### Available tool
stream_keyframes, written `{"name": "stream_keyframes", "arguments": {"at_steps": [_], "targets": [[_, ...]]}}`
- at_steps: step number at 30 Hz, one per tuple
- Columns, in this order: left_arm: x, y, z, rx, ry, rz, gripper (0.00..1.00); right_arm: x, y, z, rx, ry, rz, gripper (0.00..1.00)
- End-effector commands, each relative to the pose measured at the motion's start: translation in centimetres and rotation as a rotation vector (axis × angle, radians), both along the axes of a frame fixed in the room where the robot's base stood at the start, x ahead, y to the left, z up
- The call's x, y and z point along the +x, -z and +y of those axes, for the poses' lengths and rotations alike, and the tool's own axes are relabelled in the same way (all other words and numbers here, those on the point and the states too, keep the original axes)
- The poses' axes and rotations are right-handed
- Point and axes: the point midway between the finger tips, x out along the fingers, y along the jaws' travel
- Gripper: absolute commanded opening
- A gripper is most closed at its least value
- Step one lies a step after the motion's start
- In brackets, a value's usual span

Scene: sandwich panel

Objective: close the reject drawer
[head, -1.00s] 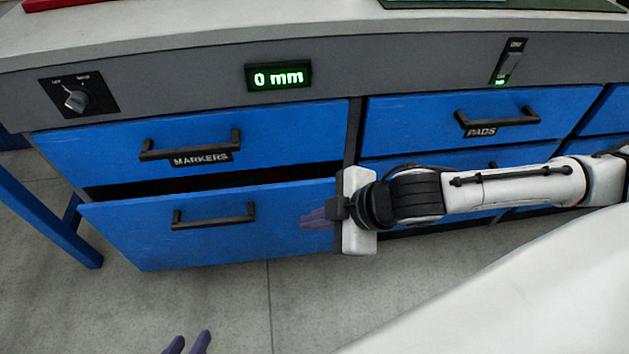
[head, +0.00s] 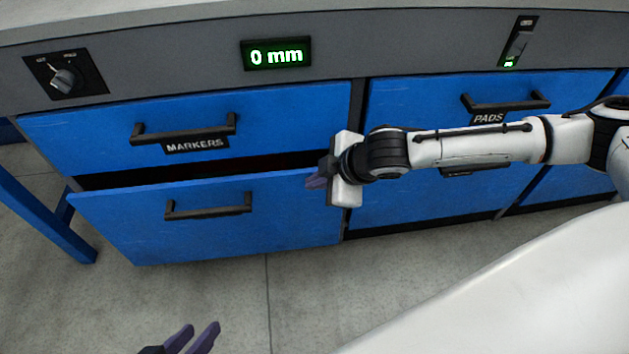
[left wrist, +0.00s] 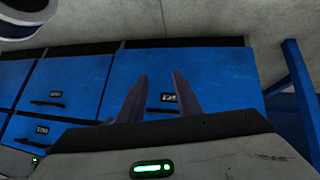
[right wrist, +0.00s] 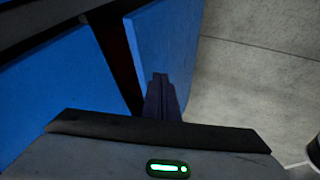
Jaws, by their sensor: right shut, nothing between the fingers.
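The lower left blue drawer (head: 130,225) stands partly open, with a dark gap above its front. Its black handle (head: 208,206) is bare, and no label shows on it in the head view. I take it as the reject drawer. My right gripper (head: 317,181) is shut and empty at the front's upper right corner; contact cannot be told. In the right wrist view its fingers (right wrist: 161,95) overlap the drawer front (right wrist: 165,45). My left gripper (head: 195,338) is open and empty, low in front of the drawers. Its spread fingers also show in the left wrist view (left wrist: 160,100).
The MARKERS drawer (head: 100,130) above and the PADS drawer (head: 420,100) at right look shut. A knob (head: 66,79), a 0 mm display (head: 276,54) and a lit switch (head: 519,45) sit on the grey panel. A blue table leg (head: 50,220) stands at left.

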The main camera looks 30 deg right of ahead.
Motion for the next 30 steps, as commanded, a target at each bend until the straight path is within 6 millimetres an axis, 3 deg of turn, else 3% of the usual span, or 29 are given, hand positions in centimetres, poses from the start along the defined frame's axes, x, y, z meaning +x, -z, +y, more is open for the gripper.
{"name": "stream_keyframes", "arguments": {"at_steps": [6,19,30], "targets": [[0.2,-0.4,-0.3,-0.02,-0.002,-0.017,0.31,1.3,0.0,-0.4,0.001,-0.001,0.001,0.0],[0.4,-1.3,-0.2,-0.022,-0.01,-0.027,0.31,1.6,-0.3,-0.5,0.002,-0.001,0.004,0.0],[-1.2,-3.8,3.2,-0.008,-0.16,-0.112,0.31,3.6,-0.8,-1.7,0.002,0.01,0.004,0.0]]}}
